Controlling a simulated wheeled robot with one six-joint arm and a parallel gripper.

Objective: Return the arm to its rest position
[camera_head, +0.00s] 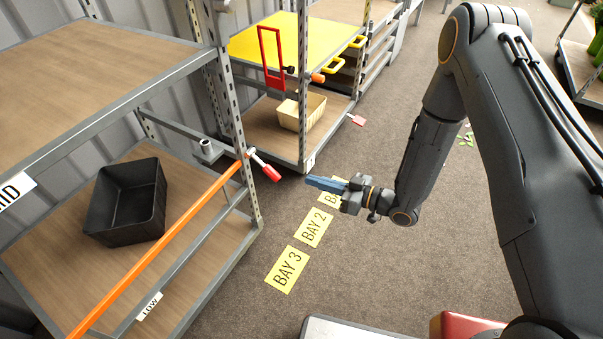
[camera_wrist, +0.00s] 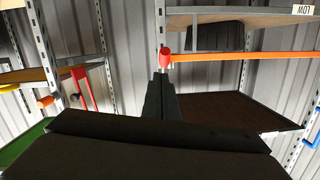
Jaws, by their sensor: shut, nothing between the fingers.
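My arm (camera_head: 490,130) comes in from the right side of the head view and bends down to the left. My gripper (camera_head: 310,182) is at its end, over the floor in front of the shelving, pointing left. Its blue-grey fingers are shut with nothing between them. In the wrist view, the dark fingers (camera_wrist: 160,98) are together in the middle. The gripper appears apart from the shelves, with no contact visible.
At left, a shelf rack (camera_head: 90,50) holds a black bin (camera_head: 126,200) on its low shelf, with an orange bar (camera_head: 160,245) and red-handled lever (camera_head: 265,168) in front. A yellow-topped rack (camera_head: 262,45) holds a tan basket (camera_head: 300,112). Yellow bay labels (camera_head: 287,270) lie on open floor.

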